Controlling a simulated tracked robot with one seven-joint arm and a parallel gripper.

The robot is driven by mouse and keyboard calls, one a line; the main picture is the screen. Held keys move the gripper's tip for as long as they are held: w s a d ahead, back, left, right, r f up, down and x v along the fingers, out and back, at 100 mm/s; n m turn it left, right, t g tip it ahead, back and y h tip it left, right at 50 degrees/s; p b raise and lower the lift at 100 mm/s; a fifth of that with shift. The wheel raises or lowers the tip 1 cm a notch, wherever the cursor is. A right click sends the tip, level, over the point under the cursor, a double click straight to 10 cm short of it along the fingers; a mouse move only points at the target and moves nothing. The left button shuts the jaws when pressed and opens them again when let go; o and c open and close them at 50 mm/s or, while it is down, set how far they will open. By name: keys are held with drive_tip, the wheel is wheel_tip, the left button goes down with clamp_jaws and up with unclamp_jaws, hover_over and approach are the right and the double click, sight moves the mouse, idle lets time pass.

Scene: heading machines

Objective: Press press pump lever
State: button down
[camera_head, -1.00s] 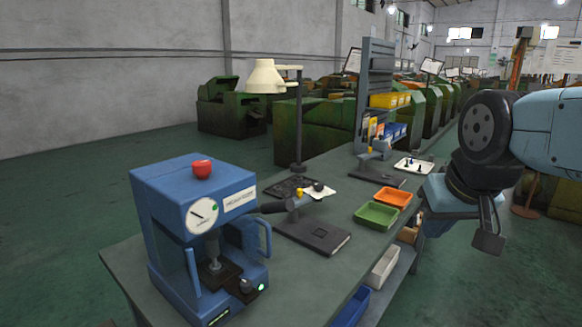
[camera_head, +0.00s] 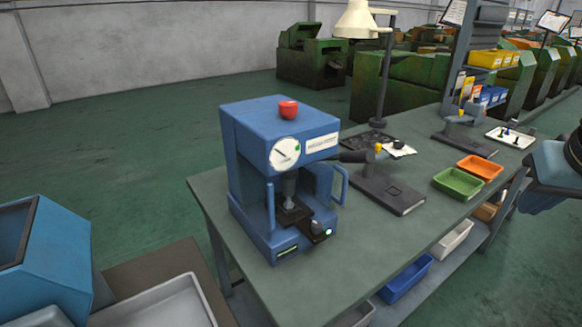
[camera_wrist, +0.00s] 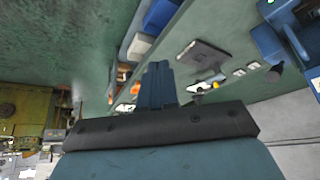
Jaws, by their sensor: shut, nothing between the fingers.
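The blue press (camera_head: 275,135) stands on the near end of the green workbench. It has a round dial (camera_head: 285,153), a red knob (camera_head: 288,109) on top and blue side handles. A dark lever-like bar (camera_head: 355,157) sticks out from its right side; where it ends is hard to tell against the device behind. In the wrist view part of the press (camera_wrist: 282,38) shows at the upper right, with a dark rounded end (camera_wrist: 275,74) beside it. My gripper (camera_wrist: 158,68) is shut and empty, apart from the press. In the head view only part of my arm shows at the right edge.
On the workbench (camera_head: 300,285) are a dark flat plate (camera_head: 392,193), a lamp (camera_head: 357,20), a green tray (camera_head: 458,184) and an orange tray (camera_head: 480,167). Blue and white bins sit below. A blue machine (camera_head: 40,260) with a pale tray stands at the near left. The floor behind is open.

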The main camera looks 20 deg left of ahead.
drive_tip(key=w+a+r+n+g, duration=0.2)
drive_tip(key=w+a+r+n, duration=0.3)
drive_tip(key=w+a+r, duration=0.55)
drive_tip(key=w+a+n+g, duration=0.1)
drive_tip(key=w+a+n, duration=0.1)
drive_tip(key=a, duration=0.7)
drive_tip(key=w+a+r+n+g, duration=0.1)
drive_tip(key=w+a+n, duration=0.2)
drive_tip(key=w+a, duration=0.2)
drive_tip(key=a, duration=0.3)
drive_tip(key=shift+a+r, duration=0.15)
drive_tip(key=shift+a, duration=0.25)
drive_tip(key=shift+w, duration=0.1)
hover_over(355, 153)
wheel_tip(355, 153, down, 13)
drive_tip(key=shift+r, duration=0.15)
drive_tip(key=shift+d+f, duration=0.2)
drive_tip(key=shift+f, duration=0.2)
drive_tip(key=shift+s+f, duration=0.1)
drive_tip(key=shift+s, duration=0.1)
